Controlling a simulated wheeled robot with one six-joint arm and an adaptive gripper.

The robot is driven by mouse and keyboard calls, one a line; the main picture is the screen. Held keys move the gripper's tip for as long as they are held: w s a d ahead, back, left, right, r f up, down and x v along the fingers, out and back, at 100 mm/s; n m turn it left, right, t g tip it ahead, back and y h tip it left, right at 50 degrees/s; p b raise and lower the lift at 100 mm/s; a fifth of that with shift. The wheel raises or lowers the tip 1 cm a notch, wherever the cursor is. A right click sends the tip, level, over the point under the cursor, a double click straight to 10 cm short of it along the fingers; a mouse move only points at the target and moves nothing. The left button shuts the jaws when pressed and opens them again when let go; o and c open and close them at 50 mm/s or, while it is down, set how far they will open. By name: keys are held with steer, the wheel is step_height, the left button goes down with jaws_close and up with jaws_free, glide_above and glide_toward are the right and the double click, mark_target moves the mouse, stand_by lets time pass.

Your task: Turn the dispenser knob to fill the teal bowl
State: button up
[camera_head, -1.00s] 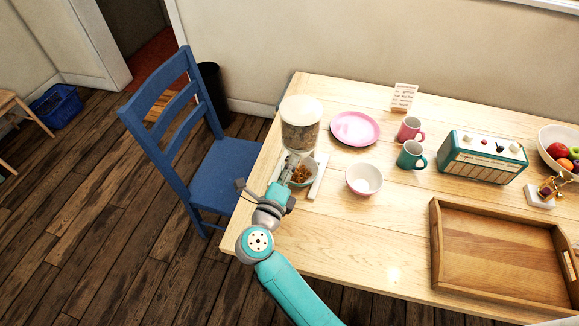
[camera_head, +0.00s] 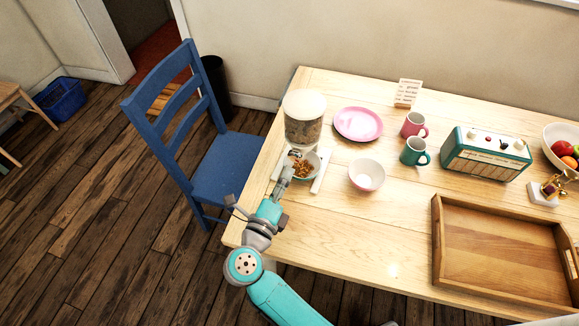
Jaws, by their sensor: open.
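The dispenser (camera_head: 304,118) stands near the left end of the table, a clear canister with a white lid and brown contents. The teal bowl (camera_head: 314,157) sits under its outlet between the white base legs, with brown pieces inside. My gripper (camera_head: 291,162) is open at the front of the dispenser, in front of the bowl's left side. The dispenser knob is hidden or too small to make out behind my gripper. I cannot tell whether my fingers touch the dispenser.
A pink bowl (camera_head: 367,174) stands close to the right of the dispenser, with a pink plate (camera_head: 358,123) behind it. Two mugs, a radio (camera_head: 487,153) and a wooden tray (camera_head: 499,297) are farther right. A blue chair (camera_head: 222,160) stands at the table's left end.

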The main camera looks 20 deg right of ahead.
steer(key=shift+v, duration=2.8)
steer(key=s+d+r+n+t+y, duration=0.2)
steer(key=s+d+n+t, duration=0.25)
steer(key=s+n, duration=0.2)
steer(key=s+d+r+n+t+y, duration=0.1)
steer(key=s+d+r+n+t, duration=0.25)
steer(key=s+d+n, duration=0.3)
steer(key=s+a+f+n+g+y, duration=0.1)
steer(key=s+f+n+g+y, duration=0.2)
steer(key=s+n, duration=0.5)
steer(key=s+a+f+n+g+y, duration=0.1)
steer(key=s+f+n+g+y, duration=0.2)
steer(key=s+n+y, duration=0.2)
steer(key=s+n, duration=0.3)
steer(key=s, duration=0.4)
steer(key=shift+f+n+g+y, duration=0.3)
steer(key=shift+f+g+y, duration=0.1)
